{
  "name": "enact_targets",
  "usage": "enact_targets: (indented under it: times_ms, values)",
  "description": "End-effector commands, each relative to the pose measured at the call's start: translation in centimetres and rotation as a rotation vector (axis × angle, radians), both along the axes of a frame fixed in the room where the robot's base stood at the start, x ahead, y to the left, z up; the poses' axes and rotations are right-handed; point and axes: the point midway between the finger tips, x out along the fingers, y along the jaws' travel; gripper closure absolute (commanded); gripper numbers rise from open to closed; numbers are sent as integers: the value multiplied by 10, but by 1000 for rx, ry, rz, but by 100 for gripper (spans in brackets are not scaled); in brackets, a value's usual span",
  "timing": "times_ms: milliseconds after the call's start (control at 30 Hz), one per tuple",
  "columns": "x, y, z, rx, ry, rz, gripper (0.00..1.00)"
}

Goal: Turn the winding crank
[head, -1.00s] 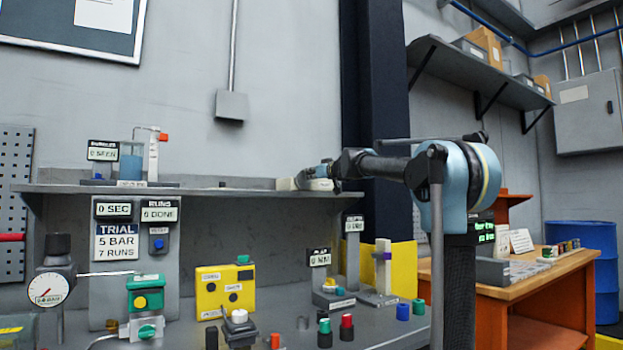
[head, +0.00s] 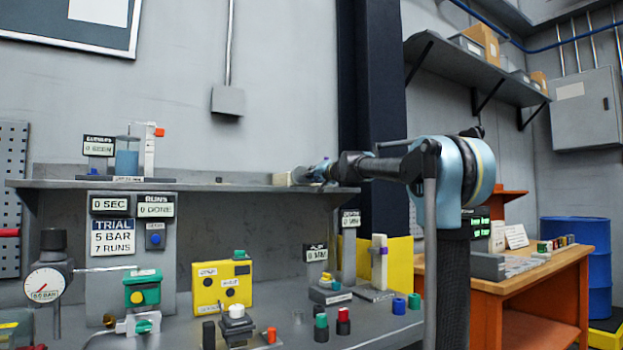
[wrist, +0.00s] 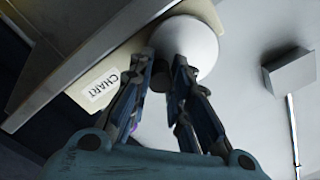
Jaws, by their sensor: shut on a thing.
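In the wrist view my gripper (wrist: 164,66) reaches past the tips of its two dark fingers to a white round drum (wrist: 197,42). A small dark knob (wrist: 163,76) sits between the fingers, and they are closed on it. I take it for the winding crank's grip, but the crank's arm is hidden. A pale base with a CHART label (wrist: 101,90) lies beside the drum. In the head view my gripper (head: 318,173) is at the right end of the upper shelf, next to a pale block (head: 291,179). The crank is too small to make out there.
The upper shelf (head: 90,184) runs left with a blue beaker (head: 127,161) on it. Below, the bench holds a yellow box (head: 222,287), a green valve unit (head: 142,287) and several coloured knobs. A dark column (head: 366,80) stands behind my arm.

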Motion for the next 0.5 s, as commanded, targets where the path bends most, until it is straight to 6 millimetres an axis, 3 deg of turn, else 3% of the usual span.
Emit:
enact_targets:
  times_ms: [500]
  values:
    - [-1, 1, -15, 390, 263, -5, 100]
